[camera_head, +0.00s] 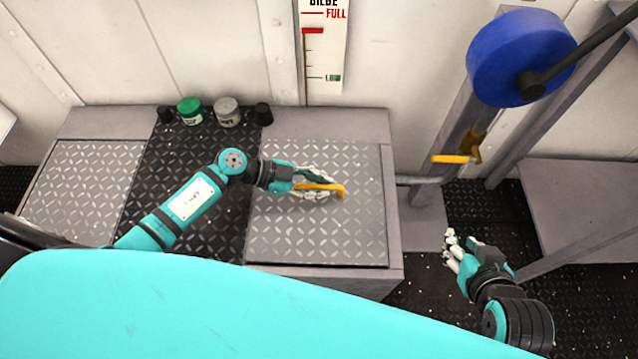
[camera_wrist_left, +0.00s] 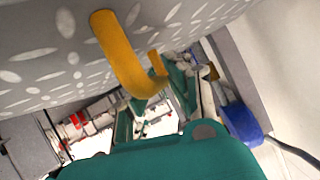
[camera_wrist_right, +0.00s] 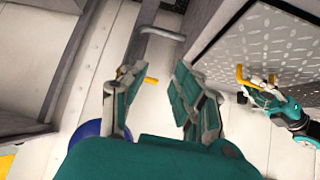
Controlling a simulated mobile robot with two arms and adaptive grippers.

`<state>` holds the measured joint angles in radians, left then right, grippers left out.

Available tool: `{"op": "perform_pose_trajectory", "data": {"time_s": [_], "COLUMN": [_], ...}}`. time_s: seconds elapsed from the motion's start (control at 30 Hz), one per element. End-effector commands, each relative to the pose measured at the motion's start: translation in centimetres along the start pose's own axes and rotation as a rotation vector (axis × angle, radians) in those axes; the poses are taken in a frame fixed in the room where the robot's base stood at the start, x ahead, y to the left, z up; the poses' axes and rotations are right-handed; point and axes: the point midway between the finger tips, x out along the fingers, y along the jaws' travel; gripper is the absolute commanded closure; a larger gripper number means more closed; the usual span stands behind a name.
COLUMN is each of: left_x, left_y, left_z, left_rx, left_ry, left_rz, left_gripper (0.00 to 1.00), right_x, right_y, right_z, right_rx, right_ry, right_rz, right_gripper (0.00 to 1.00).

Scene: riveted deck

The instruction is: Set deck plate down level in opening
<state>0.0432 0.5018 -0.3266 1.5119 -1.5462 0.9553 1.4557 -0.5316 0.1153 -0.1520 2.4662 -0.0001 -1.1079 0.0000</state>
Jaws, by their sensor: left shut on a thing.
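The deck plate (camera_head: 320,232) is a light grey diamond-pattern sheet at the right end of the raised platform in the head view. It covers the opening there, and I cannot tell if it is fully flush. A yellow handle (camera_head: 338,189) stands on the plate; it also shows large in the left wrist view (camera_wrist_left: 120,62). My left gripper (camera_head: 318,186) is shut on the handle from the left. My right gripper (camera_head: 454,249) is open and empty, right of the platform and apart from it. Its fingers are spread in the right wrist view (camera_wrist_right: 155,80).
A green-lidded jar (camera_head: 190,111), a grey-lidded jar (camera_head: 227,112) and dark cups stand at the platform's back. A dark panel (camera_head: 195,160) lies left of the plate. A blue wheel (camera_head: 520,57), a yellow lever (camera_head: 452,159) and a grey pipe (camera_head: 428,181) are at right.

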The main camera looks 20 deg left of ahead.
Motion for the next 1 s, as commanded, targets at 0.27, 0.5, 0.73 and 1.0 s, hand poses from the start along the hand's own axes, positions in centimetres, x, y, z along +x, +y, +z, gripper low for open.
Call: {"op": "perform_pose_trajectory", "data": {"time_s": [0.27,0.5,0.73,1.0], "left_x": [0.1,0.3,0.4,0.5], "left_y": [-0.1,-0.1,0.0,0.1], "left_z": [0.0,0.3,0.5,0.8], "left_rx": [0.003,0.003,0.002,0.002], "left_ry": [0.005,0.005,0.005,0.005], "left_rz": [-0.003,-0.004,-0.004,-0.004], "left_gripper": [1.0,1.0,1.0,1.0], "right_x": [0.1,0.3,0.3,0.4], "right_y": [-0.1,-0.2,-0.3,-0.4], "right_z": [-0.7,-1.0,-1.2,-1.7], "right_rx": [0.0,-0.001,-0.001,-0.001], "right_ry": [0.033,0.054,0.071,0.097], "right_rz": [-0.003,-0.005,-0.007,-0.009], "right_gripper": [0.71,0.71,0.71,0.71]}}
